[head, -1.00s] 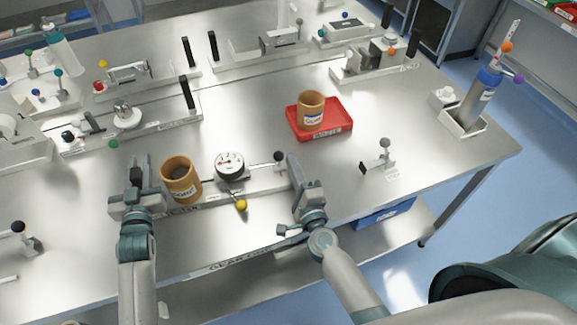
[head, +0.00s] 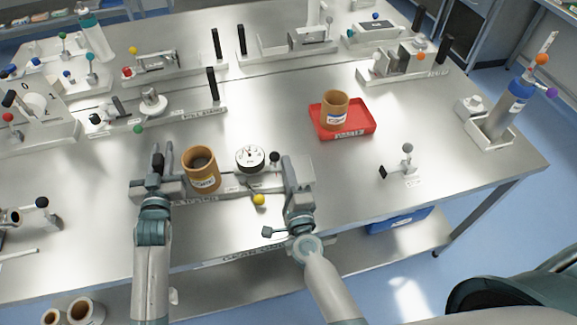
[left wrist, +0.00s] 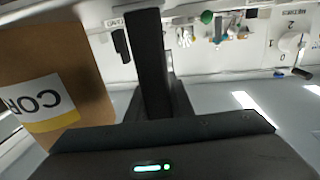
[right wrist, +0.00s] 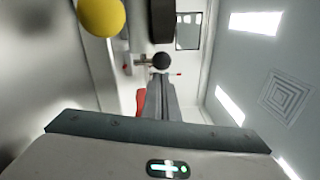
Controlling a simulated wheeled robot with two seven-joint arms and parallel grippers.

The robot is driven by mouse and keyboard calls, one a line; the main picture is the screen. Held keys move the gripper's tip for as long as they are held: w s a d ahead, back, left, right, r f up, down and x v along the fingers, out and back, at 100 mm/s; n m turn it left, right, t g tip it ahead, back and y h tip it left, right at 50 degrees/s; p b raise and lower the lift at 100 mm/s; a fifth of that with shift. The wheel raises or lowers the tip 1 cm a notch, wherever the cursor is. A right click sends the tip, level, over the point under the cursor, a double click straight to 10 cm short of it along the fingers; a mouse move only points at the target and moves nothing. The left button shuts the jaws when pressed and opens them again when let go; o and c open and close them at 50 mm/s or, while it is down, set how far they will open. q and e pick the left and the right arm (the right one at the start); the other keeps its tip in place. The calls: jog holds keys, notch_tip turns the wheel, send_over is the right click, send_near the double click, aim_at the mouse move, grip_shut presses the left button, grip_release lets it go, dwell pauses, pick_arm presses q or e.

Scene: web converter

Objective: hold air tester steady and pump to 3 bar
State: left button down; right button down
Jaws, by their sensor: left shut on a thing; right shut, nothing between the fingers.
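The air tester (head: 228,184) is a long light base near the table's front edge. It carries a brown labelled core (head: 201,170), a white round gauge (head: 250,158), a yellow knob (head: 259,200) and a black pump knob (head: 274,157) at its right end. The gauge reading is too small to tell. My left gripper (head: 163,163) is shut on the black upright handle (left wrist: 148,60) at the tester's left end, beside the core. My right gripper (head: 289,168) is shut and empty at the right end. Its fingertips are close to the pump knob (right wrist: 160,61); contact cannot be told.
A red tray (head: 356,127) with another brown core (head: 334,109) stands behind to the right. A small fixture (head: 405,163) stands right of my right gripper, and a blue bottle in a holder (head: 508,108) near the right corner. Other fixtures line the back. Table between is clear.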

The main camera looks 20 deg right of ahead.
jog(key=s, duration=1)
jog(key=shift+a+f, duration=0.25)
jog(key=shift+a, duration=0.05)
dwell(0.4)
